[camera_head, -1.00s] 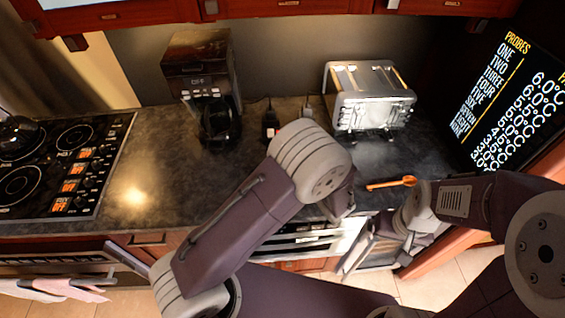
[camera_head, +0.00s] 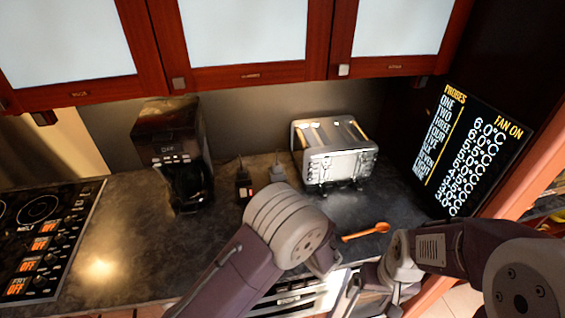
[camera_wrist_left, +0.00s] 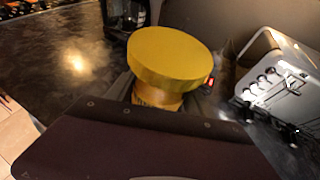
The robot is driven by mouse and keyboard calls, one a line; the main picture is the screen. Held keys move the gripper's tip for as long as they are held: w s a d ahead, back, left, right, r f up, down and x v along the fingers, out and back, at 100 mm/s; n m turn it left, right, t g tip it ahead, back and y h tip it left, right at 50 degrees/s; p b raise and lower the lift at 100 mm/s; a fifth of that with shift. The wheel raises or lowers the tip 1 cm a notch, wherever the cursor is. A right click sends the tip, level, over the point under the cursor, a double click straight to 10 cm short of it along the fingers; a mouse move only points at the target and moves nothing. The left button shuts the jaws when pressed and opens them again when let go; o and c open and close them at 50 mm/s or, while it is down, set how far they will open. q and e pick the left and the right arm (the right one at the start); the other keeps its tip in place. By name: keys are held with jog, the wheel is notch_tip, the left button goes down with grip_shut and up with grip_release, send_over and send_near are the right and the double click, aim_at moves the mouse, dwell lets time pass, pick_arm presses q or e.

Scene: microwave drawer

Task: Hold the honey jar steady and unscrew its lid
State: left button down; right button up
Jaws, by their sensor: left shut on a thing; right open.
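The honey jar (camera_wrist_left: 158,97) shows in the left wrist view with its wide yellow lid (camera_wrist_left: 177,55) on top. My left gripper (camera_wrist_left: 155,112) is shut on the jar, and its dark body covers the lower part. I cannot make out the jar in the head view, where my left arm's large grey joint stands in front. My right gripper (camera_head: 357,290) is low at the counter's front edge in the head view, right of my left arm. It is open and small in the picture, and I see nothing between its fingers.
A toaster (camera_head: 340,165) and a coffee maker (camera_head: 172,148) stand at the back of the counter (camera_head: 130,240). An orange spoon (camera_head: 366,232) lies right of my left arm. A cooktop (camera_head: 40,235) is at left, a display screen (camera_head: 470,150) at right. Cabinets (camera_head: 250,72) hang above.

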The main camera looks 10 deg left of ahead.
pick_arm(q)
jog(key=shift+f, duration=0.15)
jog(key=s+a+f, duration=0.2)
jog(key=s, duration=0.1)
jog(key=s+a+f+n+g+y+b, duration=0.1)
jog(key=s+a+f, duration=0.2)
jog(key=s+a+f+n+b, duration=0.1)
jog(key=s+a+f, duration=0.1)
jog(key=s+a, duration=0.1)
jog(key=shift+s+a+f+g+y, duration=0.1)
jog(key=shift+s+f+g+y, duration=0.2)
jog(key=shift+s+g+y, duration=0.15)
